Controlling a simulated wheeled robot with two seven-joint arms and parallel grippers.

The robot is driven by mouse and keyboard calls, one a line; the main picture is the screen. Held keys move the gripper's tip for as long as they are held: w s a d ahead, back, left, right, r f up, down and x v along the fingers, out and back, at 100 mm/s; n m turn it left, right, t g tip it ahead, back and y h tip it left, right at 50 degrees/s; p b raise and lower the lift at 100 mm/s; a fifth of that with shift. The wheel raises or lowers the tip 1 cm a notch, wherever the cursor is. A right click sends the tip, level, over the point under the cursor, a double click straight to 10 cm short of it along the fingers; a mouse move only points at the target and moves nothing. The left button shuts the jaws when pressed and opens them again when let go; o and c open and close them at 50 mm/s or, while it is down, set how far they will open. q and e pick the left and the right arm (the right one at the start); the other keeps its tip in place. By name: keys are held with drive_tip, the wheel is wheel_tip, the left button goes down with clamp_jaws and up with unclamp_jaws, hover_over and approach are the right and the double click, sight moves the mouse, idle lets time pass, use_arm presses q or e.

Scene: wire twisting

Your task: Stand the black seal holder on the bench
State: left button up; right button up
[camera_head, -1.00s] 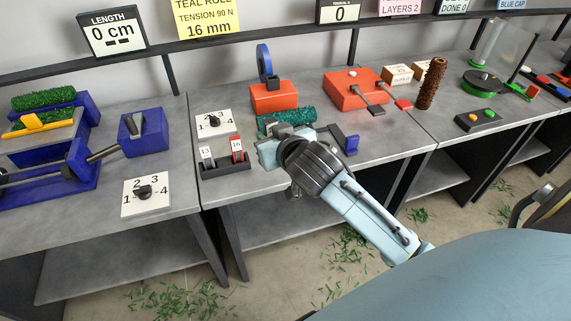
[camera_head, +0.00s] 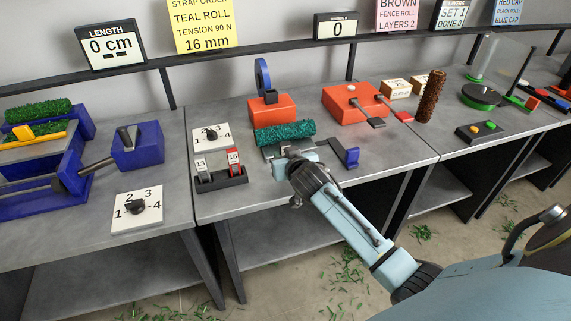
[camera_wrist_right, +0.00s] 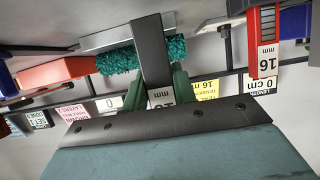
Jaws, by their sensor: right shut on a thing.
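My right gripper (camera_head: 282,155) is at the front of the teal roll (camera_head: 285,133) on the middle bench (camera_head: 330,190). In the right wrist view its two green fingers (camera_wrist_right: 155,92) are shut on a long black bar, which looks like the black seal holder (camera_wrist_right: 151,50). The bar crosses in front of the teal roll (camera_wrist_right: 130,55) in that view. A white label with partly hidden print shows between the fingers. In the head view the gripper hides most of the held piece; I cannot tell whether it touches the bench. My left gripper is out of view.
A dark rack (camera_head: 222,180) with 13 and 16 labels stands left of the gripper. An orange block (camera_head: 271,107) is behind the teal roll, and a blue-ended bar (camera_head: 351,157) lies to the right. Bare bench shows in front of the rack and right of the blue end.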

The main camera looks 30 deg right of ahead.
drive_tip(key=shift+f, duration=1.2)
drive_tip(key=shift+r, duration=0.1)
drive_tip(key=shift+f, duration=0.2)
drive_tip(key=o, duration=1)
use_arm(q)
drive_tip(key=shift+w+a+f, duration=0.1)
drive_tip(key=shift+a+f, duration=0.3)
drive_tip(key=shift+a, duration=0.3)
use_arm(e)
drive_tip(key=shift+o, duration=0.2)
